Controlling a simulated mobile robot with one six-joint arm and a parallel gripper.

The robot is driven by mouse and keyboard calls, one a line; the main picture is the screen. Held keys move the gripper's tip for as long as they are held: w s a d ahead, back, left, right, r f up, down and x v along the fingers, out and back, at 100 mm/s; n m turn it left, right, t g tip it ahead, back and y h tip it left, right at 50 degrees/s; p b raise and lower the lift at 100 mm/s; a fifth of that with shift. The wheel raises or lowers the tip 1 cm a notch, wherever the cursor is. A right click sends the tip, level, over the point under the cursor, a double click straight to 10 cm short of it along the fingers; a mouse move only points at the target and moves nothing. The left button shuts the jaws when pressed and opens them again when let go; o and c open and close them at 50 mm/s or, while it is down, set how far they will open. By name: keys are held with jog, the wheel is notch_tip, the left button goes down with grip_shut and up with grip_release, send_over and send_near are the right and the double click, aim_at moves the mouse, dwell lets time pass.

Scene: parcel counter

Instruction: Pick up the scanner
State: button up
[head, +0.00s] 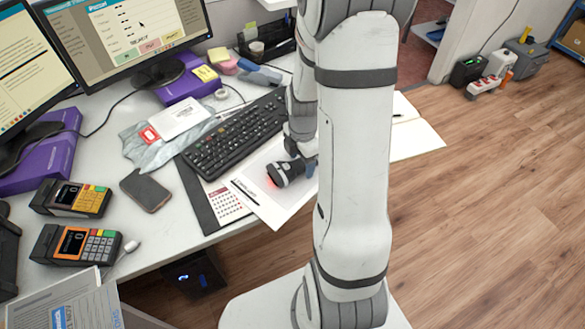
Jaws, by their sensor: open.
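The scanner (287,172) is a dark grey hand-held device on the white papers in front of the keyboard. Its head points left and casts a red glow on the paper. Its right part is hidden behind my arm. My gripper (310,163) is at the scanner's right end, mostly hidden by my own arm. It is open. I cannot tell whether its fingers touch the scanner or stand around it.
The black keyboard (236,132) lies just behind the scanner. A phone (145,190) and two card terminals (74,245) stand at the left. Monitors (125,35) and purple boxes (187,84) are at the back. A calendar sheet (225,202) lies left of the scanner.

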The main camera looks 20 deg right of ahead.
jog(key=c, duration=1.2)
